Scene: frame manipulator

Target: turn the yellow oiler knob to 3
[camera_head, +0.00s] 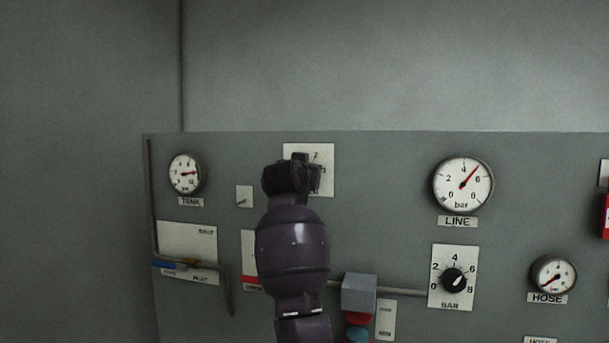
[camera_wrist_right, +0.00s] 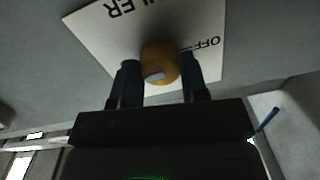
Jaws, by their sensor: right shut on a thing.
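The yellow oiler knob (camera_wrist_right: 160,60) sits on a white plate (camera_wrist_right: 105,35) lettered OILER and OFF, which appears upside down in the right wrist view. A pale mark shows on the knob's face, towards the bottom of that view. My right gripper (camera_wrist_right: 157,84) is shut on the knob, one finger on each side. In the head view the right gripper (camera_head: 310,178) covers the knob and much of its plate (camera_head: 323,152); one printed figure above it is too small to read surely. My left gripper is not in view.
The grey panel also carries the TANK gauge (camera_head: 185,173), LINE gauge (camera_head: 463,184), HOSE gauge (camera_head: 553,276) and a black BAR knob (camera_head: 454,281). A lever with a blue end (camera_head: 168,265) is at lower left. A grey box (camera_head: 359,294) is right of my arm.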

